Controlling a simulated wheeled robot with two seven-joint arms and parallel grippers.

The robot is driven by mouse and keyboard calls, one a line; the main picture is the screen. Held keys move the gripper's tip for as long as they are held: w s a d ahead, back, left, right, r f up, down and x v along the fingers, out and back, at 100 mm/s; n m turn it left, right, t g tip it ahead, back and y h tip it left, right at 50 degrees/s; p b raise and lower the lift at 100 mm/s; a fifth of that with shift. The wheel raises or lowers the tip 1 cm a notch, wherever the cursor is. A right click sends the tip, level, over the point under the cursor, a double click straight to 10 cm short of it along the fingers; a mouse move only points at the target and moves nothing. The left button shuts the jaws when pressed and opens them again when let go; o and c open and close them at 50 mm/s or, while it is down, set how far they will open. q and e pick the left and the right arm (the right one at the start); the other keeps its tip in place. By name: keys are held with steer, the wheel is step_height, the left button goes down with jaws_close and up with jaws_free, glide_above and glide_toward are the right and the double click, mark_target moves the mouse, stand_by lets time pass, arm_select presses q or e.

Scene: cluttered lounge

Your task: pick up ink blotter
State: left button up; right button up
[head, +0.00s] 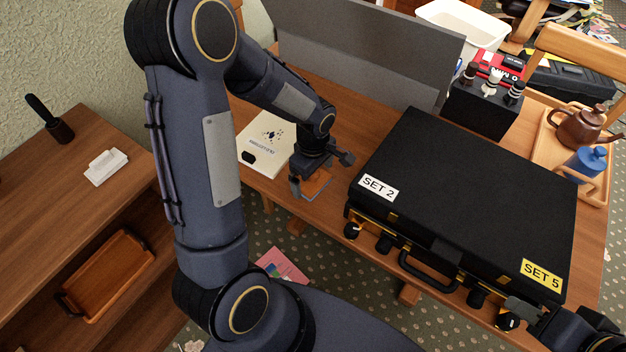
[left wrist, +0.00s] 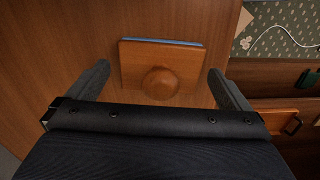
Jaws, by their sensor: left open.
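The ink blotter (left wrist: 136,62) is a wooden block with a round knob and a blue edge. It lies on the wooden table and shows in the left wrist view between my open fingers. In the head view the blotter (head: 316,186) is partly hidden under my left gripper (head: 321,172). My left gripper (left wrist: 160,70) is open and empty, pointing down over the blotter, with one finger on each side and clear of it. My right gripper (head: 550,316) is at the lower right by the black case; its jaws are not clear.
A black briefcase (head: 470,185) stands right of the blotter. A white booklet (head: 265,145) lies left of my gripper, and a grey panel (head: 360,50) rises behind. The table edge is close in front. A shelf unit (head: 60,200) stands at left.

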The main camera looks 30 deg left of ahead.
arm_select(q)
steer(key=shift+f, duration=0.35)
steer(key=shift+c, duration=0.4)
steer(key=c, duration=0.9)
steer(key=shift+o, duration=0.2)
steer(key=shift+r, duration=0.1)
steer(key=shift+r, duration=0.6)
steer(key=s+r, duration=1.1)
steer(key=s, duration=0.3)
steer(key=shift+d+r+p, duration=0.2)
steer(key=shift+r+p, duration=0.1)
steer(key=shift+r, duration=0.05)
